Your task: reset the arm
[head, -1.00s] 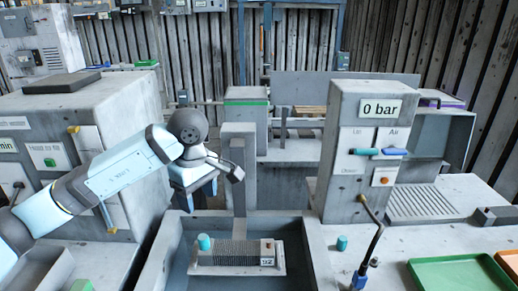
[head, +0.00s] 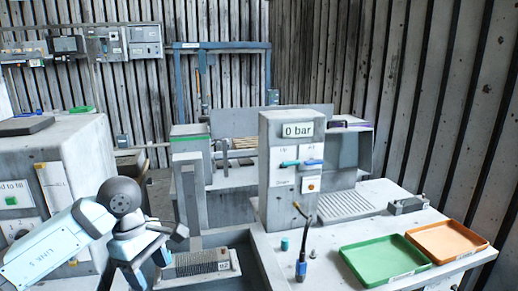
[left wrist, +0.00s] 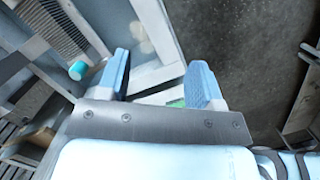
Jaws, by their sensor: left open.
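My left arm comes in from the left in the head view, with its pale blue link at the lower left and a round dark joint above the gripper. My left gripper (head: 143,268) hangs below that joint, at the left of the ribbed block (head: 197,262) in the sunken bay. In the left wrist view the two blue fingers of my left gripper (left wrist: 161,82) stand apart with nothing held between them. A teal cap (left wrist: 77,70) lies beyond the left finger, near a ribbed surface. My right gripper is not in view.
A grey housing with a "0 bar" sign (head: 298,130) stands mid-bench. In front are a teal knob (head: 284,244) and an upright handle with a blue grip (head: 301,268). A green tray (head: 385,262) and an orange tray (head: 447,241) lie at right. A grey cabinet (head: 85,150) stands left.

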